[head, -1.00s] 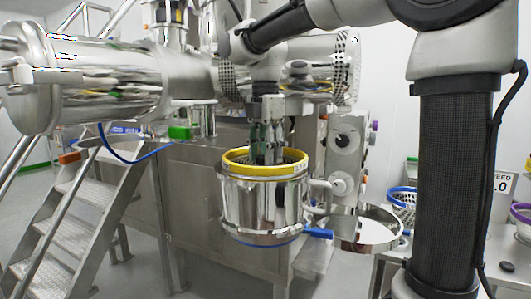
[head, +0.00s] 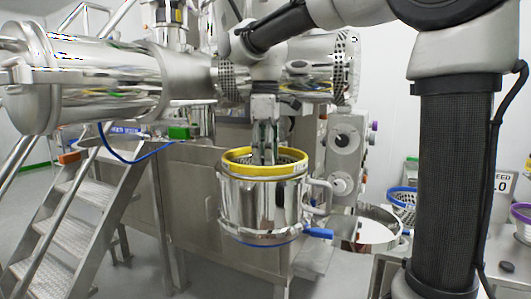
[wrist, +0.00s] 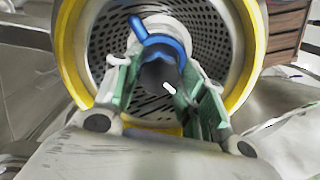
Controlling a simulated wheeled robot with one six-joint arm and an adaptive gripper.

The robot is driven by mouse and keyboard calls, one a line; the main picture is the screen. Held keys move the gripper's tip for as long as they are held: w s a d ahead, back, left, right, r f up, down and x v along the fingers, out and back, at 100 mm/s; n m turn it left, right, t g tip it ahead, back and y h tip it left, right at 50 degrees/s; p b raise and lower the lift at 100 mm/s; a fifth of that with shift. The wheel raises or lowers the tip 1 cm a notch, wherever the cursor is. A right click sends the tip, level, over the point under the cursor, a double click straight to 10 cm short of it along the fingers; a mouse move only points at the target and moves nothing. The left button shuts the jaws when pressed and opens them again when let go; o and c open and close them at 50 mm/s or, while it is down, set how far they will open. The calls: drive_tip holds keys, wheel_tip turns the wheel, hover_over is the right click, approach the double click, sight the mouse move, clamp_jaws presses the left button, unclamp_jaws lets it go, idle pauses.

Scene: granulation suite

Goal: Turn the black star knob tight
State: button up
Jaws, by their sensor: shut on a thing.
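The black star knob (wrist: 158,76) shows in the wrist view as a dark round piece with a white mark on it. It sits at the middle of a perforated basket, in front of a blue bar (wrist: 157,42). My gripper (wrist: 161,72) is shut on the knob, with one green-padded finger on each side. In the head view my gripper (head: 265,157) points straight down into the yellow-rimmed steel drum (head: 258,205). The knob is hidden there by the drum and the fingers.
A blue-handled lever (head: 318,233) and a round steel lid (head: 372,228) are at the drum's right. Metal steps (head: 75,190) stand at the left. A large steel cylinder (head: 110,85) lies above them.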

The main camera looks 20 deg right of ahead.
drive_tip(key=m, duration=0.5)
drive_tip(key=shift+m, duration=0.3)
drive_tip(key=m, duration=0.5)
drive_tip(key=shift+m, duration=0.3)
drive_tip(key=m, duration=1)
drive_tip(key=shift+a, duration=0.1)
drive_tip(key=o, duration=1)
drive_tip(key=shift+o, duration=0.2)
wheel_tip(320, 180, up, 12)
